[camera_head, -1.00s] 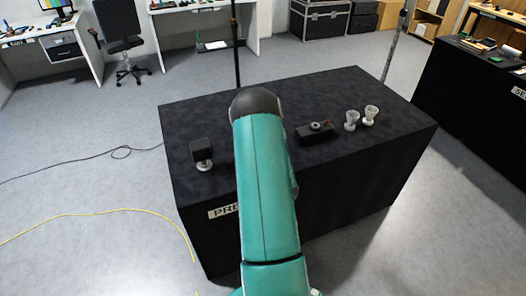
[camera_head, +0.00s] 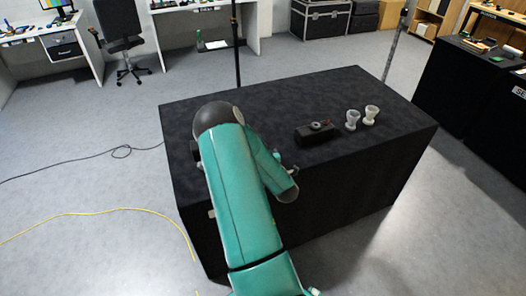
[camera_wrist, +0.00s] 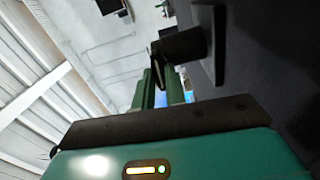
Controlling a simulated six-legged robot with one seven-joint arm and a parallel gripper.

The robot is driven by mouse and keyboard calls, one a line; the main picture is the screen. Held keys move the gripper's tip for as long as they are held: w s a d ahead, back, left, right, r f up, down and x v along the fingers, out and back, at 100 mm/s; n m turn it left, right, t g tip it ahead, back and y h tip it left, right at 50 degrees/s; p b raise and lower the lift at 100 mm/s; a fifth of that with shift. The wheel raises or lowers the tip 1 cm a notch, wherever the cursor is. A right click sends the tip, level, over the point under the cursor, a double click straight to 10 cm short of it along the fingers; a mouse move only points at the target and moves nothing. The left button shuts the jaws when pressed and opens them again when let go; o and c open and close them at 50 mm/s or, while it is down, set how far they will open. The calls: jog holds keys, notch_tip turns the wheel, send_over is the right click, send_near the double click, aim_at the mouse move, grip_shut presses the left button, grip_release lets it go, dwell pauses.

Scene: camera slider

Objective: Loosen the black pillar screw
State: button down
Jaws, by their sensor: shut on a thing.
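In the wrist view my gripper's two green fingers (camera_wrist: 160,88) reach up the picture and are close together. Their tips are at a thin dark piece by the end of a short black cylinder (camera_wrist: 183,45), which joins a flat black part (camera_wrist: 210,45). The black pillar screw appears to be this dark piece at the fingertips, but the contact is partly hidden. In the head view a low black device (camera_head: 317,133) with a round top part and a small red detail lies on the table. My arm covers most of the gripper there.
Two pale cup-shaped pieces (camera_head: 352,120) (camera_head: 371,115) stand right of the device on the black-covered table (camera_head: 385,95). The table's back part is clear. A yellow cable (camera_head: 100,213) and a black cable (camera_head: 80,166) lie on the floor.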

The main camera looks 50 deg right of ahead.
jog(key=shift+n, duration=0.4)
jog(key=c, duration=1.4)
grip_release()
jog(key=shift+c, duration=0.2)
jog(key=v, duration=1.3)
jog(key=shift+s+a, duration=0.15)
jog(key=shift+s, duration=0.2)
